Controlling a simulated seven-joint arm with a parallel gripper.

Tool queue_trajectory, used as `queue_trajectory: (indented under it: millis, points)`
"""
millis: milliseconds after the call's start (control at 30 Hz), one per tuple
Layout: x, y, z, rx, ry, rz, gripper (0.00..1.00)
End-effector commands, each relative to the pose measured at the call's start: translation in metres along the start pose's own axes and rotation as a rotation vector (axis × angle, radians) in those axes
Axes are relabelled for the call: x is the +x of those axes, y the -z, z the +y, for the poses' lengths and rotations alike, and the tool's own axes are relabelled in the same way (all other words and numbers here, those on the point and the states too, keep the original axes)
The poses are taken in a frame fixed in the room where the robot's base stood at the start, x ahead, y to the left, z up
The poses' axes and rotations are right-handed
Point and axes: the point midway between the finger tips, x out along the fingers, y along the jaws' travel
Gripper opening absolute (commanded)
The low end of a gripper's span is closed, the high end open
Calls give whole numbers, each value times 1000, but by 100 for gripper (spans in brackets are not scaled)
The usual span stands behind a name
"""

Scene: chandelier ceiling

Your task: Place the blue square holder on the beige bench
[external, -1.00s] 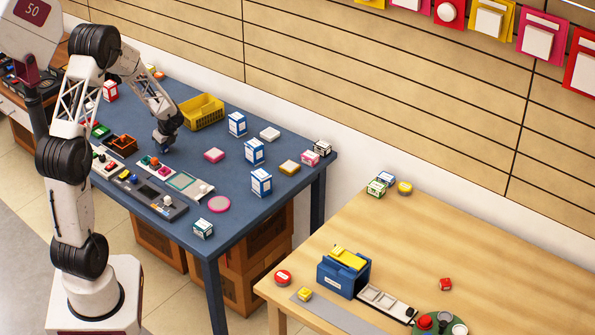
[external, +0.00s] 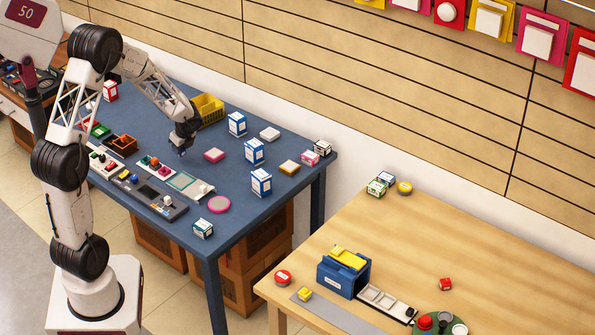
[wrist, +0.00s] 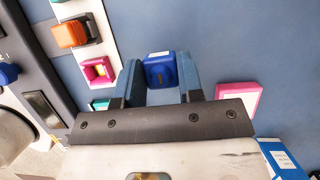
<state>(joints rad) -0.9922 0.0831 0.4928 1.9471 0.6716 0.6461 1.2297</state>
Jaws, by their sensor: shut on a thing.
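The blue square holder (wrist: 161,71) is between the two blue fingers of my gripper (wrist: 160,82) in the wrist view. My gripper is shut on it. In the external view my gripper (external: 182,151) is over the blue table, and the holder shows only as a small blue spot under the fingertips. The beige bench (external: 470,225) stands apart at the lower right, well away from my gripper.
The blue table (external: 235,215) carries a yellow basket (external: 208,109), blue-and-white boxes (external: 254,151) and a pink block (external: 214,155) near my gripper. The bench's middle is clear.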

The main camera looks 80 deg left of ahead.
Motion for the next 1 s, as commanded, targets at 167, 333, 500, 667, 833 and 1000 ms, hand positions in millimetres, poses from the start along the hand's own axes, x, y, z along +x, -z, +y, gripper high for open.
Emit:
queue_trajectory:
  millis: [167,333,500,667,833,1000]
  points:
    - [-12,30,0,2,1,1,9]
    - [-20,50,0,1,0,0,9]
    - [-25,61,0,0,0,0,9]
    - [-27,67,0,0,0,0,9]
    - [-28,68,0,0,0,0,9]
    - [-28,68,0,-1,0,0,9]
